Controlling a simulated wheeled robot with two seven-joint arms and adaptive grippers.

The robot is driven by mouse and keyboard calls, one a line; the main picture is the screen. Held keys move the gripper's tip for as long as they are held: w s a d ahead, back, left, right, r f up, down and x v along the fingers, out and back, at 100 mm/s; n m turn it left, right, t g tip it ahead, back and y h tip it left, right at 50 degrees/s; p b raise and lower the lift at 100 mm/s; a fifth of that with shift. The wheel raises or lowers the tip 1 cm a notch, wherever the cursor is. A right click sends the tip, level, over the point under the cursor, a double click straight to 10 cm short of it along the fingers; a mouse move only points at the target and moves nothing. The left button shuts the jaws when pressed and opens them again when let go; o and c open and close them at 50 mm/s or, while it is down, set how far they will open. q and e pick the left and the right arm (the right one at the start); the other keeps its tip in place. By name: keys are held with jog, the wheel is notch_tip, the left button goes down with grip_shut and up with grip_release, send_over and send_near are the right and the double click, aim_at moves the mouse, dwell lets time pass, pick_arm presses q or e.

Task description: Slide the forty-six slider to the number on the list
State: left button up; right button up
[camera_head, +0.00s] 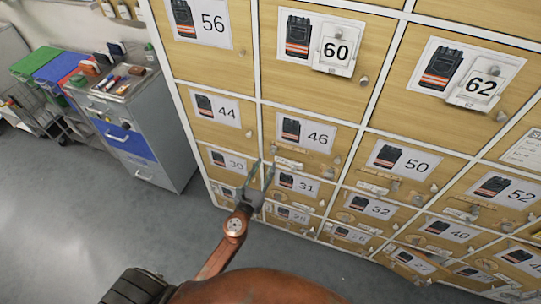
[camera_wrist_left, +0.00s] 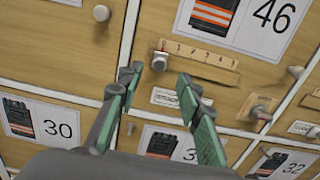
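The forty-six door (camera_head: 307,134) is in the middle of the head view; its card (camera_wrist_left: 243,22) is at the upper right of the left wrist view. Under that card is a pale wooden scale (camera_wrist_left: 205,56) with small numbers. The slider (camera_wrist_left: 160,60), a grey knob, stands at the scale's left end. My left gripper (camera_head: 264,172) is open below the scale; in the left wrist view its fingertips (camera_wrist_left: 158,80) lie left and right below the knob, with nothing held. A paper that looks like a list (camera_head: 524,150) is at the right edge, its writing unreadable. My right gripper is out of view.
Other numbered doors with round knobs surround this one, such as fifty (camera_head: 403,163) and thirty-one (camera_head: 299,184). A printed label (camera_wrist_left: 180,99) and a protruding knob (camera_wrist_left: 260,112) are near my left fingers. A grey cabinet (camera_head: 140,130) stands left; the floor before it is clear.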

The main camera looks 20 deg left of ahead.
aim_at(272, 154)
pick_arm(q)
jog(key=w, duration=0.6)
jog(key=shift+w+a, duration=0.2)
jog(key=shift+a, duration=0.05)
jog(key=shift+c, duration=0.7)
grip_shut()
jog(key=shift+f, duration=0.1)
jog(key=shift+d, duration=0.1)
